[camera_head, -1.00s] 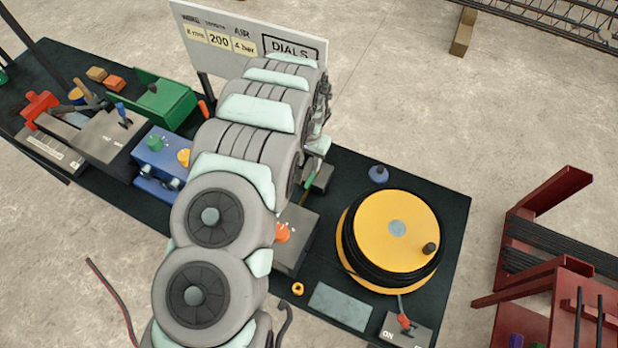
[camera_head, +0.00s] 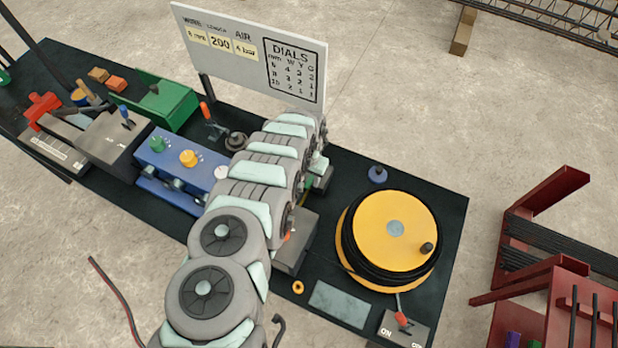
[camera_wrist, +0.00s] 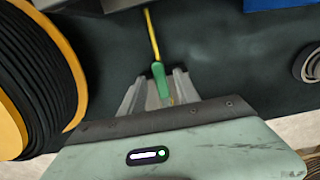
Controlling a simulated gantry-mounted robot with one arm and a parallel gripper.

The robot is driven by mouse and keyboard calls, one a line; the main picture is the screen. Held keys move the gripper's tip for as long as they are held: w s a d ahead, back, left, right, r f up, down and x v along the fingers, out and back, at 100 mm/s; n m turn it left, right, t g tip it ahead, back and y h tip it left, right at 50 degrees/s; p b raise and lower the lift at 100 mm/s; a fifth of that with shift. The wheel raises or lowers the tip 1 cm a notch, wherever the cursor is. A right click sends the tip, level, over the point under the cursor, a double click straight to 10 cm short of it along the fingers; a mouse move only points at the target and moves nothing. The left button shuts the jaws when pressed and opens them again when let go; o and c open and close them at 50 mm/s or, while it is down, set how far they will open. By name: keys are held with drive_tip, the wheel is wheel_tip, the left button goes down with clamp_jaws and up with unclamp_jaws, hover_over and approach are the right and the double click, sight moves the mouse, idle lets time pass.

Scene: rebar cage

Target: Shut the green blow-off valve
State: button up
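The green-gripped lever (camera_wrist: 160,82) with a yellow stem shows in the middle of the wrist view. I take it to be the green blow-off valve's handle. In the head view only a small green part (camera_head: 308,184) shows beside my arm. My gripper (camera_wrist: 161,76) has one grey finger on each side of the green grip, close to it. I cannot tell whether the fingers press on it. The valve's body is not clear in either view. My arm covers much of that area in the head view.
A yellow reel (camera_head: 392,240) with black cable stands right of the lever. A blue block with knobs (camera_head: 165,170), a green box (camera_head: 165,103) and a sign headed DIALS (camera_head: 250,50) are to the left and behind. A grey box (camera_head: 295,250) stands close to my arm.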

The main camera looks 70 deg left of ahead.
drive_tip(key=shift+f, duration=0.2)
clamp_jaws()
idle(0.4)
idle(1.1)
